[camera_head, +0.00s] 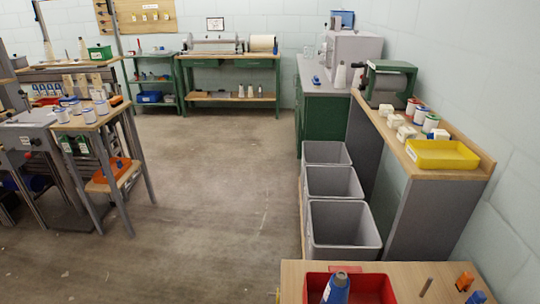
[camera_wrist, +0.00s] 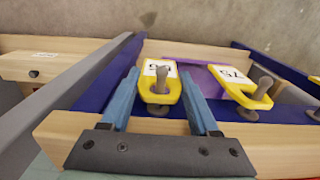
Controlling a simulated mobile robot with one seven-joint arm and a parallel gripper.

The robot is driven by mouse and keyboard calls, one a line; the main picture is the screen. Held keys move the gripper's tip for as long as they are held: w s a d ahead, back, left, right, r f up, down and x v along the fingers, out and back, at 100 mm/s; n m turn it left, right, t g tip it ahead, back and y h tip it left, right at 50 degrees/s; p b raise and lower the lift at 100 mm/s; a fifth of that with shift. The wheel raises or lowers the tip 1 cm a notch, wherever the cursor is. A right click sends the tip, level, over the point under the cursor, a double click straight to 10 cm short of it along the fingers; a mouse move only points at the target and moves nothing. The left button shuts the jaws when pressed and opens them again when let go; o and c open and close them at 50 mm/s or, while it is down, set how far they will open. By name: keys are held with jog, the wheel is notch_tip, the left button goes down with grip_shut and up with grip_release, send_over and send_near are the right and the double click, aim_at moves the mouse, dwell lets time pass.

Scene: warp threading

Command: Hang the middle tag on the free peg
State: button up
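In the wrist view, my gripper (camera_wrist: 159,72) is open, its two blue fingers on either side of a yellow tag (camera_wrist: 149,95) with a white numbered label. A narrow gap shows between tag and fingers. I see no clearly bare peg there. My gripper is not visible in the head view.
Wooden rails (camera_wrist: 75,131) and blue bars (camera_wrist: 117,72) surround the tags closely. In the head view, a near table (camera_head: 395,270) holds a red tray (camera_head: 372,284), a blue-wound cone (camera_head: 337,290) and orange pieces (camera_head: 465,281). Grey bins (camera_head: 340,222) stand behind; the middle floor is clear.

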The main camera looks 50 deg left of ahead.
jog(key=o, duration=0.5)
jog(key=shift+r, duration=0.1)
notch_tip(320, 180, up, 13)
jog(key=p, duration=0.4)
